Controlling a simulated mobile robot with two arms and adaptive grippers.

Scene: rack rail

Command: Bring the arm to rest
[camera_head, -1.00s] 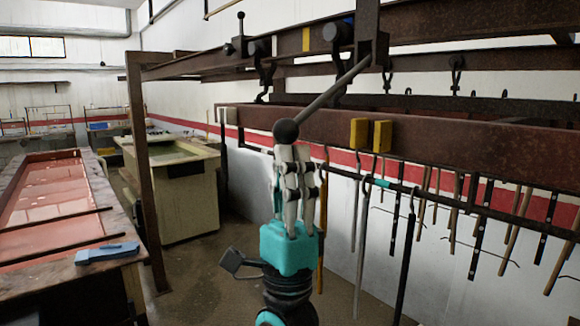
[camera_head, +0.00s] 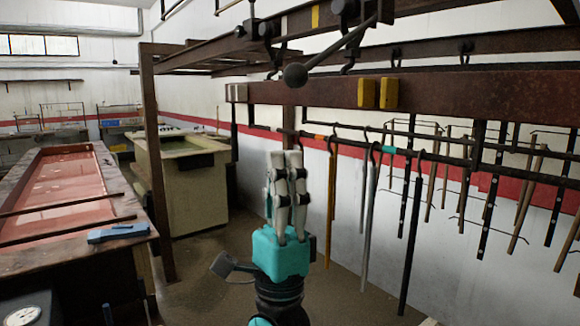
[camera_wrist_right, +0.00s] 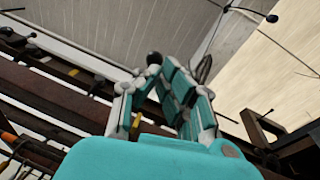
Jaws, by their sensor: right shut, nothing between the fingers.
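My right gripper (camera_head: 285,160) points upward in the middle of the head view, with white fingers on a teal palm. Its fingers are together and hold nothing. A lever with a dark ball knob (camera_head: 295,75) hangs from the rack above it, and a gap separates the knob from the fingertips. In the wrist view the fingers (camera_wrist_right: 165,70) stand against the ceiling, with a dark round knob behind their tips. My left gripper does not show.
A rusty rack beam (camera_head: 430,93) with yellow blocks (camera_head: 377,94) crosses the right side. Several rods hang from a rail below it. A rack post (camera_head: 155,170) stands left of my arm. A red-topped bench (camera_head: 60,190) holds a blue object (camera_head: 118,233). A beige tank (camera_head: 185,180) stands behind.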

